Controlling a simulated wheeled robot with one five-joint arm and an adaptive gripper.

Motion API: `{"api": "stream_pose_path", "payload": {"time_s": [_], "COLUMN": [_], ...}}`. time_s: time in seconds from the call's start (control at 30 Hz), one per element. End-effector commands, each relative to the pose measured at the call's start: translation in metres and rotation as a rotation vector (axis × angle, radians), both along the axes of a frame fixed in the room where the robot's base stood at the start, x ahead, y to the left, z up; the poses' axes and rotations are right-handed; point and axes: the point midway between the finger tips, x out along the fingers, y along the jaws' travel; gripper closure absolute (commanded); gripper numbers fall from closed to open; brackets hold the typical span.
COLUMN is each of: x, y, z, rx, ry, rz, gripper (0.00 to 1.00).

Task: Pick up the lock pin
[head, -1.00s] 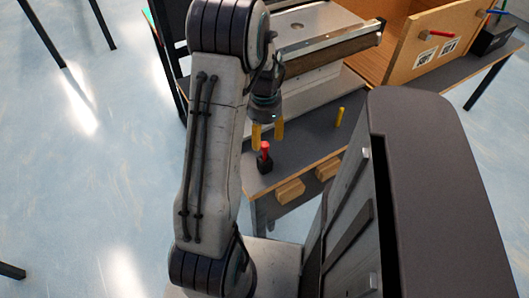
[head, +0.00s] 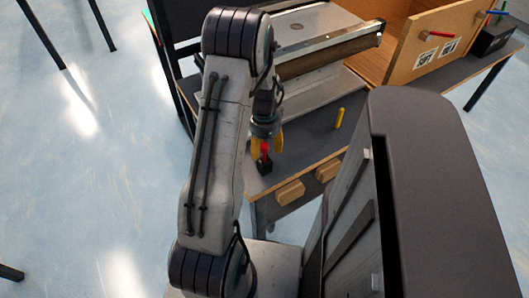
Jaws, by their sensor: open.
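A red pin (head: 265,150) stands upright in a small black block (head: 264,166) near the front left corner of the grey table; it looks like the lock pin. My gripper (head: 267,144) points down with its yellow fingers apart. The fingers are around or just above the red pin's top, one on its left and one on its right. It is open; I cannot tell whether either finger touches the pin. The pin's upper part is close to the gripper body and partly hard to see.
A yellow peg (head: 340,117) stands to the right on the table (head: 307,138). A wooden panel (head: 425,58) with a red handle and labels stands at the back right, near a black box (head: 492,38) holding coloured sticks.

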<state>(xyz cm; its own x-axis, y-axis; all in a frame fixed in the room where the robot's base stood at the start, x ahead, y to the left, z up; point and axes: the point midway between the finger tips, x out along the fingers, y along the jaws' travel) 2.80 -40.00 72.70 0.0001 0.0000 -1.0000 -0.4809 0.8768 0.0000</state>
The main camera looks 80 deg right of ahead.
Motion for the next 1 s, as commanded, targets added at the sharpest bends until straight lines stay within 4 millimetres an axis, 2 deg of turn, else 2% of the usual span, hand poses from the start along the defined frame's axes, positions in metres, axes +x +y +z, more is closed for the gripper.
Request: {"api": "stream_pose_path", "payload": {"time_s": [0.37, 1.0], "x": [0.0, 0.0], "y": [0.0002, 0.0001], "z": [-0.0054, -0.0051], "rx": [0.0, 0.0], "ry": [0.0, 0.0], "rz": [0.0, 0.0], "gripper": [0.43, 1.0]}}
